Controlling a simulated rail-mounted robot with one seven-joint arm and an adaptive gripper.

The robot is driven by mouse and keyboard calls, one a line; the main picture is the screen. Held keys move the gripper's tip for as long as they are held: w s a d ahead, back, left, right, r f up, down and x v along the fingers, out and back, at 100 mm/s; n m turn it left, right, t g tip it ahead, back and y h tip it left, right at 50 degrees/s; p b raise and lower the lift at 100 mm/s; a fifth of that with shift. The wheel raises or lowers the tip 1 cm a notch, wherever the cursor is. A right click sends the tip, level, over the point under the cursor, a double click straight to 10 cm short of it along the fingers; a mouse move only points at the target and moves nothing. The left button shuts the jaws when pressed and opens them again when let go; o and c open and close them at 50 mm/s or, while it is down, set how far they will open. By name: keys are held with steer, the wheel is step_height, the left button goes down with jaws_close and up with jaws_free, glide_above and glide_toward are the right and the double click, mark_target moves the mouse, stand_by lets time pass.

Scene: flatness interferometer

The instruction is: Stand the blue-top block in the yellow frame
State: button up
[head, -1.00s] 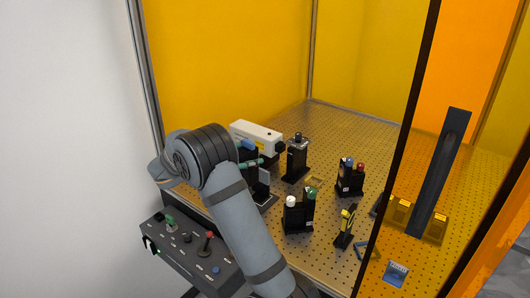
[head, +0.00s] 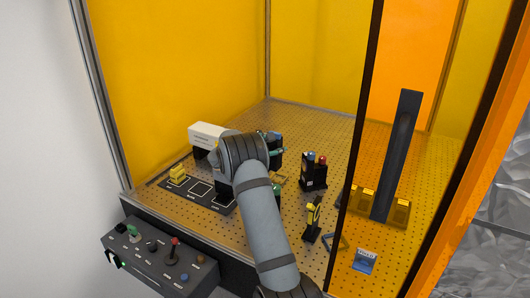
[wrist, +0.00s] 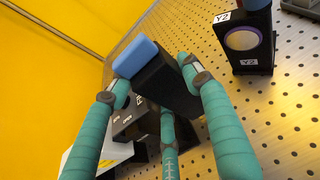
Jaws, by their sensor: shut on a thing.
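The blue-top block is a black block with a light blue top (wrist: 135,56), held tilted in the wrist view. My gripper (wrist: 155,85) has teal fingers and is shut on its black body. In the head view my arm's wrist hides most of the gripper; a teal finger (head: 277,152) shows at its right, above the board.
A black two-part block with blue and red tops (head: 314,172) stands right of the frame. A green-top block (head: 277,192) is partly behind my arm. A tray (head: 205,203) lies left.

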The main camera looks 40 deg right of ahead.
steer(key=shift+w+d+f, duration=0.15)
steer(key=shift+d, duration=1)
steer(key=shift+w+d+f+b, duration=0.1)
steer(key=shift+f+b, duration=0.75)
steer(key=shift+f, duration=0.6)
steer(key=shift+d+f+b, duration=0.1)
steer(key=shift+f+b, duration=0.75)
steer(key=shift+f, duration=0.55)
steer(key=shift+a+f+b, duration=0.1)
steer(key=shift+f+b, duration=0.25)
steer(key=shift+b, duration=0.15)
steer(key=o, duration=1.5)
step_height(320, 180, up, 7)
steer(key=p, duration=0.4)
steer(key=shift+p, duration=0.3)
